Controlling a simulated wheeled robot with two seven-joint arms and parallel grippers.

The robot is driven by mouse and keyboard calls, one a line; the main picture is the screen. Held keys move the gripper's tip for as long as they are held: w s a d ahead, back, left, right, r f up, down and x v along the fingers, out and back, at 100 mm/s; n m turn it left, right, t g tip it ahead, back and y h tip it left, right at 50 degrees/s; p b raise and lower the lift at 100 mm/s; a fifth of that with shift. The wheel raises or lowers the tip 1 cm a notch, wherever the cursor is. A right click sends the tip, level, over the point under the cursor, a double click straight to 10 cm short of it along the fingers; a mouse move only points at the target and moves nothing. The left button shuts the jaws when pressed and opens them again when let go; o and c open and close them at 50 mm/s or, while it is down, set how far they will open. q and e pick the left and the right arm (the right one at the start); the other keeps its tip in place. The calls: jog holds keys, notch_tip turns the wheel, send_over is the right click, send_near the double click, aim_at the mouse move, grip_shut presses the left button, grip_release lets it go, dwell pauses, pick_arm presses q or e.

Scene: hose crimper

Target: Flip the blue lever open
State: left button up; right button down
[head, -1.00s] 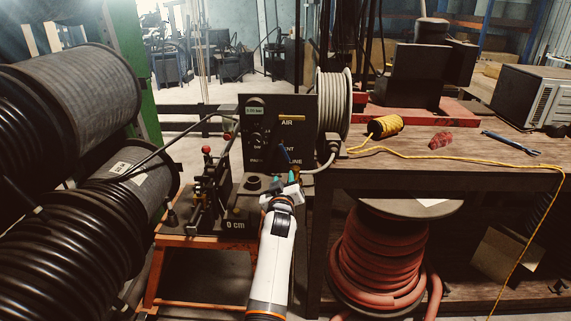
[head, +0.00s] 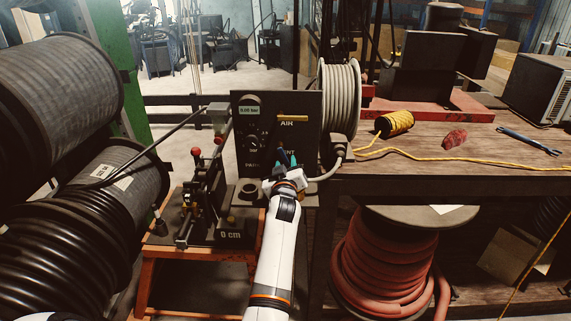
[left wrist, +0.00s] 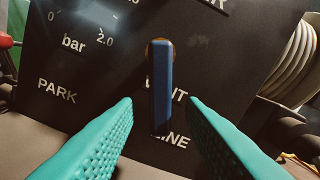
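The blue lever (left wrist: 161,90) hangs straight down from a brass pivot on the black control panel, its lower end beside the word LINE in the left wrist view. In the head view the lever is mostly hidden behind my left gripper (head: 287,161). The gripper's teal fingers (left wrist: 160,110) are open, one on each side of the lever in the left wrist view, with visible gaps to it. I cannot tell how far the fingertips are from the panel. My right gripper is not in view.
The panel (head: 309,104) has a yellow AIR handle (head: 292,117) above the lever. The crimper (head: 203,190) with red knobs stands left on an orange stand. A pale hose reel (head: 340,95) is close on the right, beside the wooden bench (head: 450,180). Black hose reels (head: 60,100) fill the left.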

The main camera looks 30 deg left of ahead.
pick_arm(q)
jog(key=shift+s+d+r, duration=0.1)
jog(key=shift+c, duration=0.9)
grip_shut()
jog(key=shift+s+a+m, duration=0.2)
jog(key=shift+a+m, duration=0.2)
jog(key=shift+m, duration=0.7)
jog(key=m, duration=0.3)
jog(key=shift+s+a+f, duration=0.2)
jog(key=shift+s+a, duration=0.05)
jog(key=shift+a, duration=0.15)
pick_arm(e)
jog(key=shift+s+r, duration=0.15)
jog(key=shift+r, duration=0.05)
pick_arm(q)
jog(key=shift+o, duration=0.6)
grip_release()
jog(key=shift+o, duration=0.3)
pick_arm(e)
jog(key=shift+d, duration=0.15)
